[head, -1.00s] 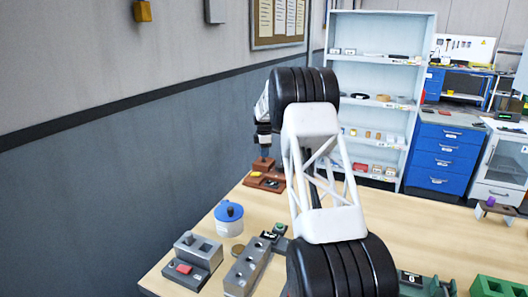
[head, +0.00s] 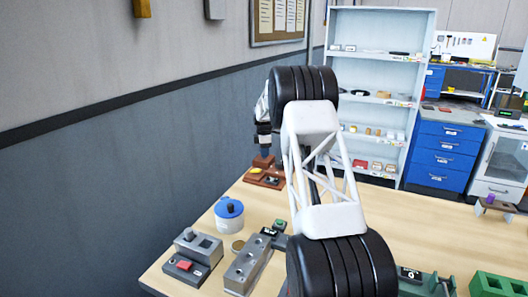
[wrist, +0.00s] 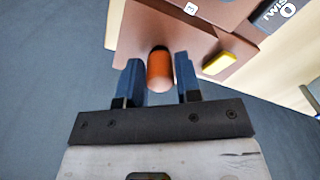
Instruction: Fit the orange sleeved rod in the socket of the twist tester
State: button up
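The twist tester (head: 272,182) is a brown stepped block at the far left end of the table. In the wrist view its brown top (wrist: 185,22) shows a yellow block (wrist: 219,63) and a dark "TWIST" label (wrist: 278,12). The orange sleeved rod (wrist: 160,70) stands against the tester, its far end meeting the brown raised part; how deep it sits is hidden. In the head view my gripper (head: 264,153) is over the tester.
A blue-and-white pot (head: 229,222), a grey block with holes (head: 246,268) and a grey block with a red piece (head: 193,262) stand at the near left. Green blocks (head: 495,287) are at the right. The grey-blue wall (head: 130,180) is close left of the tester.

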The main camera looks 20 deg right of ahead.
jog(key=o, duration=0.4)
jog(key=shift+r, duration=0.1)
jog(key=shift+r, duration=3.85)
jog(key=shift+s+a+r, duration=0.1)
